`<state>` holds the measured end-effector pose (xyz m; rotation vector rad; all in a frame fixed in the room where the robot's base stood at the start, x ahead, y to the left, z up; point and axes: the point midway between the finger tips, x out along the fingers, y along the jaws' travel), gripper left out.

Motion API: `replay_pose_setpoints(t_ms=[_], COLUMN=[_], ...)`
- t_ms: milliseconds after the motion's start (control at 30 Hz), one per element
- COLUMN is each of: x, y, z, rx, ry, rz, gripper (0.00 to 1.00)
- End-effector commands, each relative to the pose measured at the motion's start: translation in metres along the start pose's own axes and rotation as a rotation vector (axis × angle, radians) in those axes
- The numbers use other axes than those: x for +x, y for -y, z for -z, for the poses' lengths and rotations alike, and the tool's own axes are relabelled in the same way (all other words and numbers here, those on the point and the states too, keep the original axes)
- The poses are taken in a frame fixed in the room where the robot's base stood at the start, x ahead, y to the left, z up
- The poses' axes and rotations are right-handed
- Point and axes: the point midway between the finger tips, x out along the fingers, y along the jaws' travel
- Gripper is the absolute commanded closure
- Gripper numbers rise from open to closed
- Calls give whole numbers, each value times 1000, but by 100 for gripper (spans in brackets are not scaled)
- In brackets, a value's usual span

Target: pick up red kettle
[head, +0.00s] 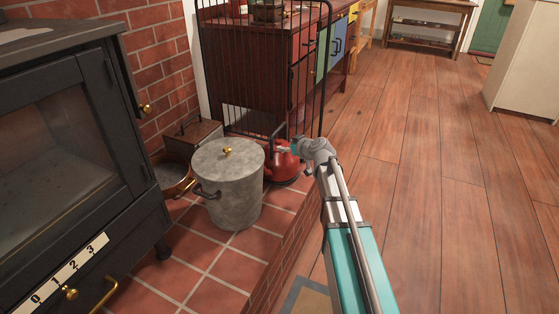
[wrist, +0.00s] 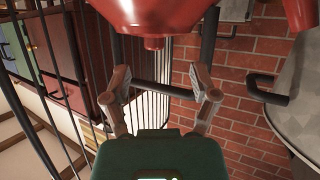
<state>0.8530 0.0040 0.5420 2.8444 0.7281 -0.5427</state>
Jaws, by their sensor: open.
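The red kettle (head: 284,168) sits on the tiled hearth, just right of the metal bin and partly hidden by it. My gripper (head: 293,150) is at the kettle's upper right side in the head view. In the wrist view my gripper (wrist: 160,84) is open, with its two fingers apart. The kettle's red body and lid knob (wrist: 153,43) fill the top of that view. Its dark handle (wrist: 160,91) crosses the space between the fingers. I cannot tell whether a finger touches it.
A grey lidded bin (head: 228,190) stands close left of the kettle; it also shows in the wrist view (wrist: 301,105). A black wire guard (head: 240,60) rises behind. A black stove (head: 70,130) is at left. The wooden floor (head: 440,190) is clear at right.

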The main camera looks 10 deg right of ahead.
Motion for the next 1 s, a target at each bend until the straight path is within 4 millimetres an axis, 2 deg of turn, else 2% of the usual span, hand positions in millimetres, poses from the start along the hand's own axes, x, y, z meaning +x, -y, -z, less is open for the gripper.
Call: replay_pose_setpoints(t_ms=[500, 1000], x=[49, 51], y=[-6, -6], z=[2, 3], rx=[0, 0], ry=[0, 0], rz=[0, -1], gripper=[24, 24])
